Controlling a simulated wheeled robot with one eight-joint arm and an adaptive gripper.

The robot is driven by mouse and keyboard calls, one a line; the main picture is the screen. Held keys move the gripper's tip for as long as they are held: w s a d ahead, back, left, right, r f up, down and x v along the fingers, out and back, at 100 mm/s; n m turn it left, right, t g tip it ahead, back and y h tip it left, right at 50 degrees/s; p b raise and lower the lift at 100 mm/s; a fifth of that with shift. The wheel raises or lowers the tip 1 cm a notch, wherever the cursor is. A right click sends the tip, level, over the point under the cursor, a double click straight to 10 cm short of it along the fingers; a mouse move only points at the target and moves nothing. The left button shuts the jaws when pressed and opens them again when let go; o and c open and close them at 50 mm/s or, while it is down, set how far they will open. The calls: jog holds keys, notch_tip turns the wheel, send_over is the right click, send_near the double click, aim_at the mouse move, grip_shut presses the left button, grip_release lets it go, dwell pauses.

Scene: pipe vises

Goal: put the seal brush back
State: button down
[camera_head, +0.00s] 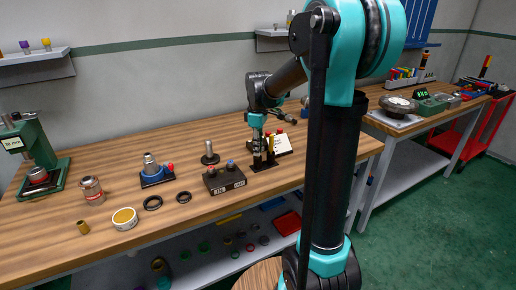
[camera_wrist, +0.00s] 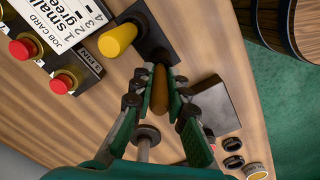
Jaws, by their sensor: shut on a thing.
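My gripper (camera_wrist: 166,84) is shut on a brown wooden handle, which I take to be the seal brush (camera_wrist: 159,92). In the head view my gripper (camera_head: 262,156) points down over a dark holder plate (camera_head: 262,167). The same holder plate (camera_wrist: 153,38) lies just beyond the handle in the wrist view. A yellow-handled tool (camera_wrist: 118,38) stands at the plate beside the held handle. The brush's lower end is hidden, so I cannot tell whether it is in the holder or above it.
A dark block (camera_head: 224,179) with round tops stands left of my gripper. A job card (camera_head: 283,146) and red buttons (camera_wrist: 62,83) are close by. A metal knobbed post (camera_head: 210,153) stands behind the block. Rings and a yellow tin (camera_head: 125,219) lie farther left on the wooden bench.

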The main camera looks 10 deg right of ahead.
jog(key=c, duration=1.5)
grip_release()
notch_tip(320, 180, up, 12)
jog(key=s+f+m, duration=0.2)
jog(key=s+f, duration=0.1)
jog(key=f, duration=0.1)
jog(key=s+d+f+m+t, duration=0.1)
jog(key=s+f+m, duration=0.1)
jog(key=s+f, duration=0.1)
jog(key=s+d+f+m+t, duration=0.1)
jog(key=s+f+m, duration=0.1)
jog(key=f, duration=0.3)
jog(key=shift+s+d+f, duration=0.1)
jog(key=shift+s+d, duration=0.15)
jog(key=shift+s, duration=0.6)
jog(key=s+d+f+m+t, duration=0.1)
jog(key=s+f+m+t, duration=0.1)
jog(key=s+f+m, duration=0.4)
jog(key=s+f, duration=0.5)
jog(key=s, duration=0.1)
jog(key=shift+s+d+f+m, duration=0.15)
jog(key=shift+d+f+m, duration=0.1)
jog(key=shift+m, duration=0.05)
